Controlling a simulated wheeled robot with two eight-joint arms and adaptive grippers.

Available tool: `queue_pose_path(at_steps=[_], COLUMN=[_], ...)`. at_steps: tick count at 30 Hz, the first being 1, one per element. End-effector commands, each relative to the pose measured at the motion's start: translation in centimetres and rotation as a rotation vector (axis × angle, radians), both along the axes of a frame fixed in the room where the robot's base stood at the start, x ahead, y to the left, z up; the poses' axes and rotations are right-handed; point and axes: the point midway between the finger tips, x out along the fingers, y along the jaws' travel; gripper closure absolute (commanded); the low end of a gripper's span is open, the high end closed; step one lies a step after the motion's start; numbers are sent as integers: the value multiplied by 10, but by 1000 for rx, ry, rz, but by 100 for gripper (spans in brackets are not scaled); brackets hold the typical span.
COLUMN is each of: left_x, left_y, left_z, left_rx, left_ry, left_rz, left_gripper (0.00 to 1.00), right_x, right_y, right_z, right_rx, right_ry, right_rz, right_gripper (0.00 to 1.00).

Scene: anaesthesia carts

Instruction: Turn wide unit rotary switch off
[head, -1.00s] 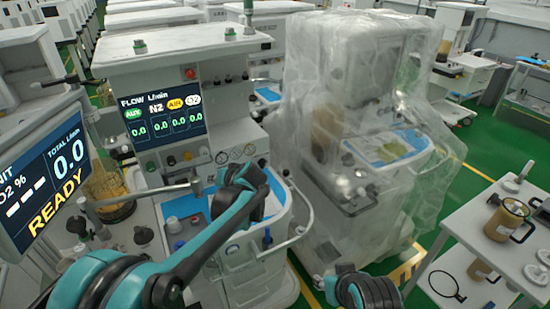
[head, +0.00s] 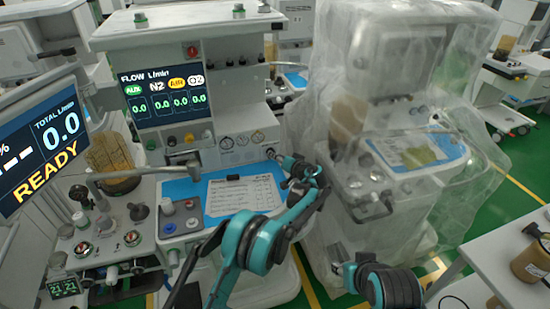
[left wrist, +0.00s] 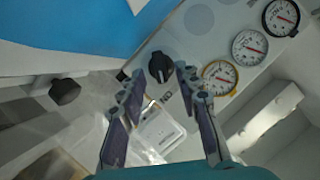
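The rotary switch (left wrist: 160,68) is a black knob with a pale pointer line on the light panel, beside a row of round gauges (left wrist: 220,77), in the left wrist view. My left gripper (left wrist: 160,84) is open and empty, its two fingertips apart on either side below the knob; I see no clear contact. In the head view my left gripper (head: 276,157) is at the right end of the machine's front panel, just right of the gauges (head: 242,140), and hides the switch there.
A plastic-covered machine (head: 410,110) stands close to the right of my left arm. A blue worktop with a paper sheet (head: 240,195) lies below the panel. A ready screen (head: 45,145) and flow screen (head: 165,95) are at left. A cart (head: 500,265) stands at right.

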Motion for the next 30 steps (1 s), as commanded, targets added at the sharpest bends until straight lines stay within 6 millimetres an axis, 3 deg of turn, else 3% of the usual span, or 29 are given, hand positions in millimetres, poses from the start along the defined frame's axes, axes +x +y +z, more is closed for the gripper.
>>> queue_pose_path(at_steps=[6,14,18,30], left_x=[17,18,18,18], left_y=[10,11,11,12], left_z=[-7,-6,-6,-6], left_rx=[1,0,0,-5], left_ry=[1,1,1,0], left_rz=[0,-1,-1,0], left_gripper=[67,67,99,100], right_x=[0,0,0,0], right_y=[0,0,0,0], right_z=[-7,-6,-6,-6], right_rx=[0,0,0,0], right_ry=[0,0,0,0], right_rz=[0,0,0,0], right_gripper=[60,60,60,60])
